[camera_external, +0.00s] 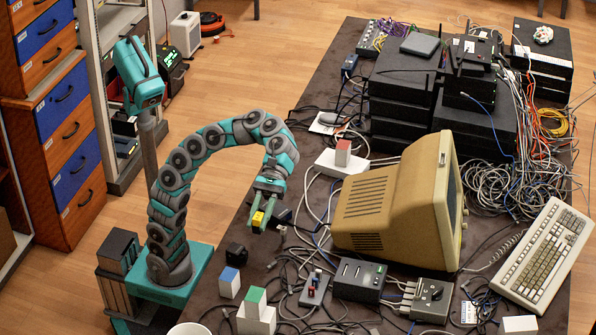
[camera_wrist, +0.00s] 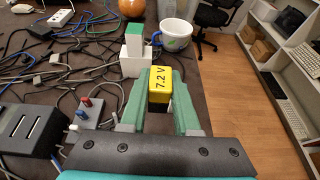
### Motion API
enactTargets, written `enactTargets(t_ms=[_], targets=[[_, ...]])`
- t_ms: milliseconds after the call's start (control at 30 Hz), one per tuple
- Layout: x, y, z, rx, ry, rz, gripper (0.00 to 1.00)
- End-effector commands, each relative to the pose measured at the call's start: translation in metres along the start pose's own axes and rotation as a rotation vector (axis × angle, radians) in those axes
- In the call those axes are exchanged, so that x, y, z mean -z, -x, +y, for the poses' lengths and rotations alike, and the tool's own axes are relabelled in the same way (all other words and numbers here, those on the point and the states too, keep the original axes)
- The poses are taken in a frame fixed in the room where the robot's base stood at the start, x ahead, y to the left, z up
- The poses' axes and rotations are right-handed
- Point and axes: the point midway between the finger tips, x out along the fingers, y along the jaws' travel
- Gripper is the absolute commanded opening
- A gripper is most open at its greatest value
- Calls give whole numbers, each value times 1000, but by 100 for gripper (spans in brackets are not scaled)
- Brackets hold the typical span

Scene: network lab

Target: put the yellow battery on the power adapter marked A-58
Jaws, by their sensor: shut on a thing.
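My gripper (camera_external: 258,212) is shut on the yellow battery (camera_external: 257,219) and holds it above the left part of the dark table. In the wrist view the battery (camera_wrist: 161,82) sits between the green fingers and reads "7.2 V". A white block with a green top (camera_external: 255,302) stands at the table's front edge; it also shows just beyond the battery in the wrist view (camera_wrist: 134,62). A white block with a blue top (camera_external: 229,283) and one with a red top (camera_external: 343,154) also stand on the table. No A-58 mark is readable, so I cannot tell which thing is that adapter.
A beige monitor (camera_external: 385,208) stands right of my gripper. Black switch boxes (camera_external: 358,280) and loose cables cover the table's front. A white mug (camera_wrist: 176,33) stands near the edge. A keyboard (camera_external: 543,254) and stacked black devices (camera_external: 405,90) fill the right and back.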

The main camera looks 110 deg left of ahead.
Motion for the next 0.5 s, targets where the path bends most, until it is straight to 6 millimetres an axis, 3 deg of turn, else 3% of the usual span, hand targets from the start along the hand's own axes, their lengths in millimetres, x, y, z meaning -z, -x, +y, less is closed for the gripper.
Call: enactTargets(t_ms=[100, 300, 500], targets=[[14, 8, -28, -8, 0, 1, 0], [32, 13, -63, -14, 1, 10, 0], [41, 13, -79, -19, 1, 14, 0]])
